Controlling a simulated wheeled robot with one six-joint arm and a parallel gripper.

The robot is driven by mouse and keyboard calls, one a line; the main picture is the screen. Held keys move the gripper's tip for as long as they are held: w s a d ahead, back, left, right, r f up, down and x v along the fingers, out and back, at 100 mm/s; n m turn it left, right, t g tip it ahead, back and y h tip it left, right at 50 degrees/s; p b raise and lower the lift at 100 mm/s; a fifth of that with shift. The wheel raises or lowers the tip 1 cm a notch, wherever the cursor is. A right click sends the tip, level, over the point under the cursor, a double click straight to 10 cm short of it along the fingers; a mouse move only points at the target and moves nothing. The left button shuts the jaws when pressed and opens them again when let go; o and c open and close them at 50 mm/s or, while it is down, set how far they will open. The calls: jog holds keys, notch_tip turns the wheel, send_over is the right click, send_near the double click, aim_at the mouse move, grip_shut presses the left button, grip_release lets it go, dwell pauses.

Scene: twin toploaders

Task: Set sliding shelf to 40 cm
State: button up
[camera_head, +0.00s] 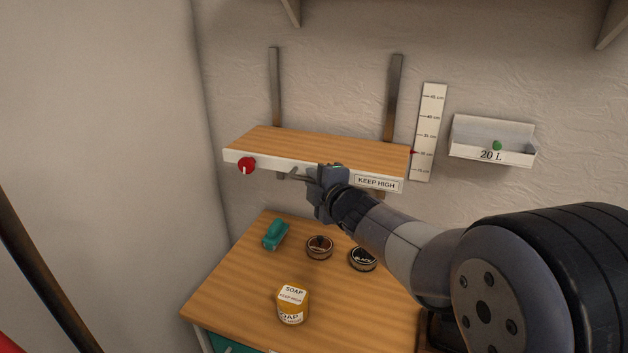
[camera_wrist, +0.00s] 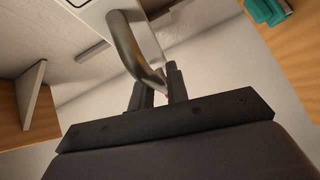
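The sliding shelf (camera_head: 318,143) has a wooden top and a white front edge, and rides on two dark wall rails. Its red pointer (camera_head: 413,152) sits by about the 30 cm mark on the white wall scale (camera_head: 428,130). A red knob (camera_head: 247,165) with a pale mark is at the left of the front edge. My gripper (camera_head: 308,175) is at the middle of this edge. In the wrist view, a bent metal handle (camera_wrist: 134,45) runs between the fingers (camera_wrist: 160,92), which look closed on it. Their contact is partly hidden.
Below stands a wooden-topped cabinet (camera_head: 240,290) with a teal object (camera_head: 275,234), two small round containers (camera_head: 319,247) (camera_head: 363,259) and a soap jar (camera_head: 292,304). The shelf top is bare.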

grip_shut()
jog(key=shift+r, duration=0.1)
notch_tip(320, 180, up, 10)
jog(key=p, duration=0.8)
jog(key=shift+r+p, duration=0.2)
jog(key=shift+p, duration=0.1)
jog(key=shift+f, duration=0.1)
jog(key=shift+o, duration=2.1)
grip_release()
jog(key=shift+f, duration=0.2)
